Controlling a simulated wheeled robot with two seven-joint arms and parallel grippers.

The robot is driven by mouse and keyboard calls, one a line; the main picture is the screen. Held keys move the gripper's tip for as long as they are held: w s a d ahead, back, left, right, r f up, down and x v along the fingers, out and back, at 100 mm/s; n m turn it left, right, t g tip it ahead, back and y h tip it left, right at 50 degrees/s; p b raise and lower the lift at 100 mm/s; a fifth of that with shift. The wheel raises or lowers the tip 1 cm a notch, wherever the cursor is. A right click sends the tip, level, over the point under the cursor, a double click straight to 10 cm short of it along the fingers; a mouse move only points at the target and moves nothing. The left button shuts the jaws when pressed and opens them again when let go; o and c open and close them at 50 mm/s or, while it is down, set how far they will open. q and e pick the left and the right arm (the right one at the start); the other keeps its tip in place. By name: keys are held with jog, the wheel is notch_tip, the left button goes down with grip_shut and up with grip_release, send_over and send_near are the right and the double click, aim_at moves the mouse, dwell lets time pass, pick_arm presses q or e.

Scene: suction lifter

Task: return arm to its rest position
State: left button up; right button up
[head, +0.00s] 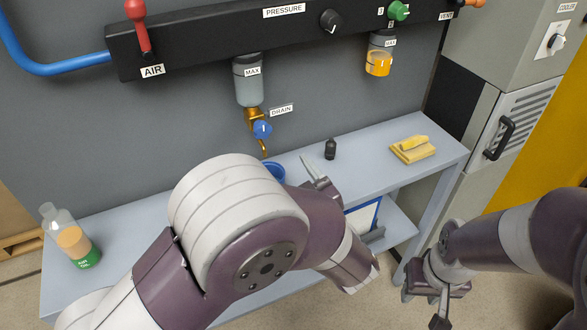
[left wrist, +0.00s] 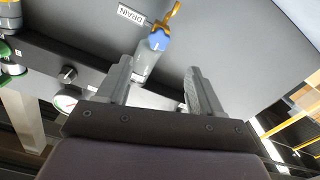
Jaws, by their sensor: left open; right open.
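My left arm fills the lower middle of the head view. Its left gripper (head: 315,172) is partly hidden behind the arm; a grey finger shows above the bench. In the left wrist view the left gripper (left wrist: 158,78) is open and empty. The brass drain valve with its blue knob (left wrist: 159,40) appears beyond the gap between its fingers. In the head view the blue drain knob (head: 262,130) is under the clear bowl (head: 249,85), apart from the gripper. My right gripper (head: 436,297) hangs at the lower right, open and empty, beside the bench.
The black panel (head: 205,38) is above. A cooler cabinet (head: 505,115) stands right.

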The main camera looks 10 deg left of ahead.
pick_arm(q)
jog(key=s+d+f+m+g+h+p, duration=0.2)
jog(key=d+f+m+g+h, duration=0.4)
jog(key=d+f+m+h, duration=0.45)
jog(key=s+a+r+g+p, duration=0.2)
jog(key=s+a, duration=0.4)
jog(key=a, duration=0.4)
jog(key=s+a+r+g+p, duration=0.3)
jog(key=s+a+g, duration=0.2)
jog(key=a, duration=0.6)
jog(key=shift+s+g, duration=0.3)
jog(key=shift+s, duration=0.1)
jog(key=shift+a+r+y, duration=0.1)
jog(key=shift+y, duration=0.15)
